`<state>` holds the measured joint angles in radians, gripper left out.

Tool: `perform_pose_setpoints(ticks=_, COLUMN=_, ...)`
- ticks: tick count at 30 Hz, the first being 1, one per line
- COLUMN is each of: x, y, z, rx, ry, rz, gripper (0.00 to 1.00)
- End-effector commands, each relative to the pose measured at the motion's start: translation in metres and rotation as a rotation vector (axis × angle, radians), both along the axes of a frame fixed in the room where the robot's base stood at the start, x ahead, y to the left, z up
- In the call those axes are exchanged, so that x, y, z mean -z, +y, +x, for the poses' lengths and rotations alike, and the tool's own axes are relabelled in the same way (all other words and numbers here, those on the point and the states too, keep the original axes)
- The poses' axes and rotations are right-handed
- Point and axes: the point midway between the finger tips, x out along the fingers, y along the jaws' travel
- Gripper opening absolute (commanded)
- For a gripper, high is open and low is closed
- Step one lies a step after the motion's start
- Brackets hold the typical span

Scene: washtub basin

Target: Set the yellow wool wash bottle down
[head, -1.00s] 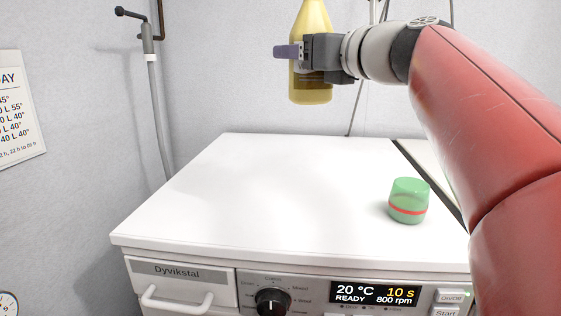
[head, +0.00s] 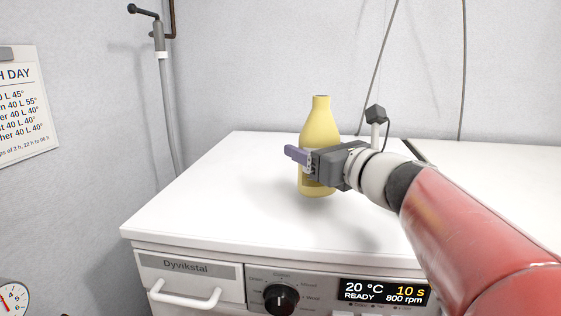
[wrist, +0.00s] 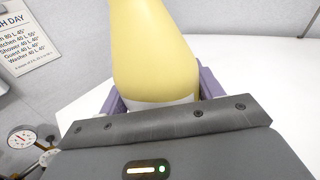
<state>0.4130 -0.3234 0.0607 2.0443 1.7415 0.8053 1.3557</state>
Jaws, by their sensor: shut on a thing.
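The yellow wool wash bottle (head: 321,125) is upright over the middle of the white washing machine top (head: 230,190). Its base is at or very close to the surface; I cannot tell whether it touches. My gripper (head: 304,160) is shut on the bottle's body from the right, with one purple finger showing on the near side. In the wrist view the bottle (wrist: 155,50) stands between the two purple fingers (wrist: 160,95), its lower part hidden by the gripper body.
The machine's front panel has a dial (head: 281,299), a lit display (head: 383,292) and a drawer handle (head: 184,297). A grey pipe (head: 168,95) runs up the wall at left. The top is clear left of the bottle.

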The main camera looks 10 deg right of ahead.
Motion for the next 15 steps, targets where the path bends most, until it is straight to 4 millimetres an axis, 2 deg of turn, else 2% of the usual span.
perform_pose_setpoints(ticks=1, x=0.008, y=0.0, z=0.0, rx=0.001, ry=0.0, rz=0.001, gripper=0.21)
perform_pose_setpoints(ticks=4, x=0.017, y=0.0, z=0.0, rx=0.001, ry=-0.003, rz=0.001, gripper=0.21)
perform_pose_setpoints(ticks=15, x=0.021, y=0.0, z=0.0, rx=0.0, ry=-0.003, rz=0.0, gripper=0.21)
